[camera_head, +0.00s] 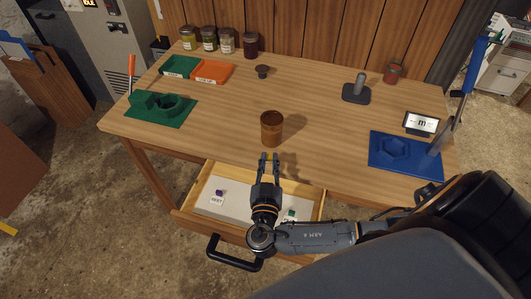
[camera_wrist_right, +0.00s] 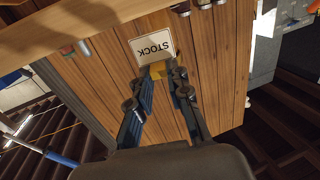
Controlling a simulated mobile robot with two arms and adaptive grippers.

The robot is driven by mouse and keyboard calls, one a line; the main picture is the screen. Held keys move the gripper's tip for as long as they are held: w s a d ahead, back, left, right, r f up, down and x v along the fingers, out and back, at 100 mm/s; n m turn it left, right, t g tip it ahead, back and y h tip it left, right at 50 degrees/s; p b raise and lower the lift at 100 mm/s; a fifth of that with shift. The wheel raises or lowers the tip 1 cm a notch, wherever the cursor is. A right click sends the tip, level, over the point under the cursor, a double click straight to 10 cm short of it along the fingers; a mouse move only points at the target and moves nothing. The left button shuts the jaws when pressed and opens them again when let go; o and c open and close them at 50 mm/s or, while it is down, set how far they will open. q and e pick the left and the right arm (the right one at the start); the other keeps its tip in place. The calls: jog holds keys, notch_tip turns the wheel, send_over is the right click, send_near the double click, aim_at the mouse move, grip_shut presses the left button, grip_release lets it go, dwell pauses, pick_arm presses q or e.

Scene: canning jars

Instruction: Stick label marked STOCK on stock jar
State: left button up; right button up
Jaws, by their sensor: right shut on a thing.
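A brown, open-topped jar (camera_head: 271,130) stands upright on the table's middle; I take it for the stock jar, and no label shows on the side facing me. My right gripper (camera_head: 269,157) is just in front of it, above the table's front edge. In the right wrist view my right gripper (camera_wrist_right: 170,72) is shut on the white STOCK label (camera_wrist_right: 152,46), by a small yellow part at its edge. The label's lettering faces that camera at a slant. Whether label and jar touch cannot be told. My left gripper is not in view.
An open drawer (camera_head: 188,206) below holds a purple piece, a small white label and a green piece. A green fixture (camera_head: 148,108) is left, a blue mat (camera_head: 390,160) right.

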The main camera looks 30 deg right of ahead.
aim_at(271, 135)
jog(key=shift+s, duration=0.1)
dwell(0.3)
jog(key=shift+a+f+b, duration=0.1)
jog(key=shift+f+b, duration=0.05)
jog(key=shift+b, duration=0.35)
jog(key=shift+w+d, duration=0.2)
jog(key=shift+w, duration=0.05)
jog(key=shift+b+x, duration=1.05)
jog(key=shift+x, duration=1.55)
jog(key=shift+w+d+b, duration=0.1)
jog(key=shift+b, duration=0.3)
jog(key=shift+w+d+b, duration=0.25)
jog(key=shift+w+b, duration=0.05)
jog(key=shift+w, duration=0.1)
